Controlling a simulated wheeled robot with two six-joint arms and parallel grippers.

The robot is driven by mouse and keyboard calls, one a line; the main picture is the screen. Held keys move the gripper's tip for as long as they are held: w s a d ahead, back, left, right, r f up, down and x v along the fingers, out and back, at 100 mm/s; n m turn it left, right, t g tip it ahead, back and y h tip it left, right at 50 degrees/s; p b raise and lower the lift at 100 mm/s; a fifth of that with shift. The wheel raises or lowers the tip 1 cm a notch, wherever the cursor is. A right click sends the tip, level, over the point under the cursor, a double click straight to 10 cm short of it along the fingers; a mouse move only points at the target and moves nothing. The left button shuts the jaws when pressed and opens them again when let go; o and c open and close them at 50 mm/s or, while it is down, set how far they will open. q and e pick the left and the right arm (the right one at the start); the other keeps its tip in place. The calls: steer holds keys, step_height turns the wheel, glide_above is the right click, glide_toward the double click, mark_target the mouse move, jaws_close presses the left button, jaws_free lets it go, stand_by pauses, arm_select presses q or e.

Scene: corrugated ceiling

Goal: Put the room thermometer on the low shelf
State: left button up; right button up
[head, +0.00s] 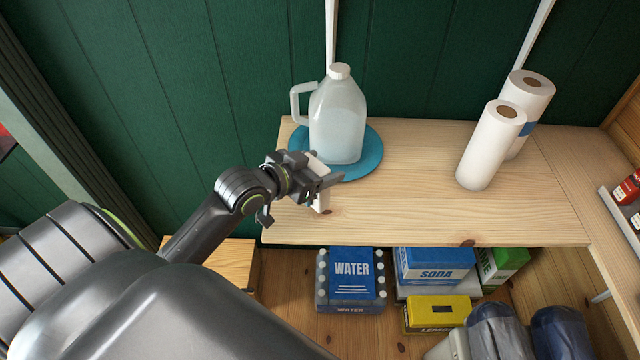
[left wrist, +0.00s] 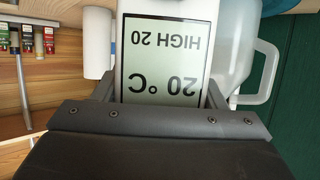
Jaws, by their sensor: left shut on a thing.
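The room thermometer (left wrist: 163,62) is white with a grey display; its text "20 °C" and "HIGH 20" shows upside down in the left wrist view. My left gripper (head: 325,180) is shut on it. In the head view the thermometer (head: 321,200) shows as a small white piece between the fingers, mostly hidden by them. It is at the left part of the wooden shelf (head: 420,215), in front of the blue round mat. I cannot tell whether it touches the shelf surface. My right gripper is not in view.
A milky jug (head: 338,120) stands on the blue mat (head: 371,150) just behind my left gripper. Two paper rolls (head: 490,147) stand at the right. The shelf's front middle is clear. Below are a water pack (head: 351,278), soda boxes (head: 436,262) and a yellow box (head: 436,314).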

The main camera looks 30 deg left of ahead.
mark_target(321, 203)
arm_select(q)
steer(key=shift+f, duration=0.9)
step_height(321, 203, down, 3)
steer(key=shift+f, duration=0.2)
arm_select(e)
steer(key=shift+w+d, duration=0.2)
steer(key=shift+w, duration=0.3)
arm_select(q)
steer(key=shift+f, duration=0.1)
steer(key=shift+f, duration=0.15)
steer(key=o, duration=1)
steer(key=shift+o, duration=0.2)
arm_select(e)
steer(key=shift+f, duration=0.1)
